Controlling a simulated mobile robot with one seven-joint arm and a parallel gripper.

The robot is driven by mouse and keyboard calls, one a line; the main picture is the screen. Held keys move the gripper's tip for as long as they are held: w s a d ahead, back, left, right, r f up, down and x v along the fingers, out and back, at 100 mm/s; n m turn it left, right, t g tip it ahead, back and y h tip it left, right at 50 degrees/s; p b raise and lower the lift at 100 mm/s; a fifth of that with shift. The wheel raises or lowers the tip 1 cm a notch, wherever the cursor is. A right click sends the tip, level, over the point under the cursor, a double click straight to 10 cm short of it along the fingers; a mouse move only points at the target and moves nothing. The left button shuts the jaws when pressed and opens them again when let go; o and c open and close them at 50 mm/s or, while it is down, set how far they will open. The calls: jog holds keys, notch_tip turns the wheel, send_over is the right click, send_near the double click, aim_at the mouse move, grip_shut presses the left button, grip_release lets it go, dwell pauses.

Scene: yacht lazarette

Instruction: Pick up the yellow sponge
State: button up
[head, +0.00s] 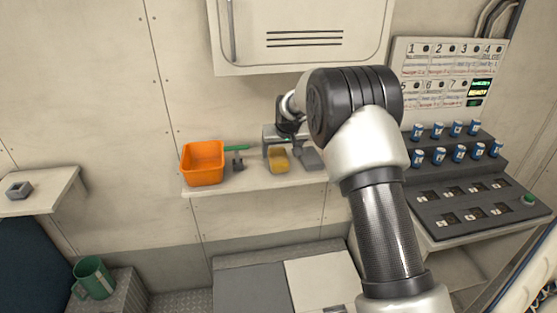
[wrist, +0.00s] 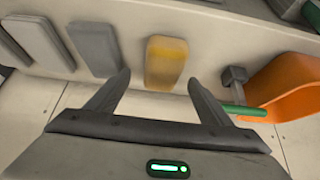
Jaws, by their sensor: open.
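The yellow sponge (head: 278,159) lies on the wall shelf (head: 255,182) in the head view, between an orange bin and a grey block. In the wrist view the yellow sponge (wrist: 166,62) is upper centre, in line with the gap between my fingers. My gripper (wrist: 160,82) is open and empty, with one finger to each side of that gap. The sponge appears beyond the fingertips, and I see no contact. In the head view my arm covers part of the shelf's right end, and the fingers are hard to make out.
An orange bin (head: 203,163) and a green-handled tool (head: 237,160) stand left of the sponge; the tool's green handle (wrist: 243,110) is near my right finger in the wrist view. Grey blocks (wrist: 95,48) lie on the sponge's other side. A cabinet (head: 303,35) hangs above.

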aim_at(279, 155)
jog(key=x, duration=0.4)
jog(key=shift+w+a+f, duration=0.1)
jog(key=shift+a+f, duration=0.15)
jog(key=shift+c, duration=0.3)
jog(key=c, duration=1.1)
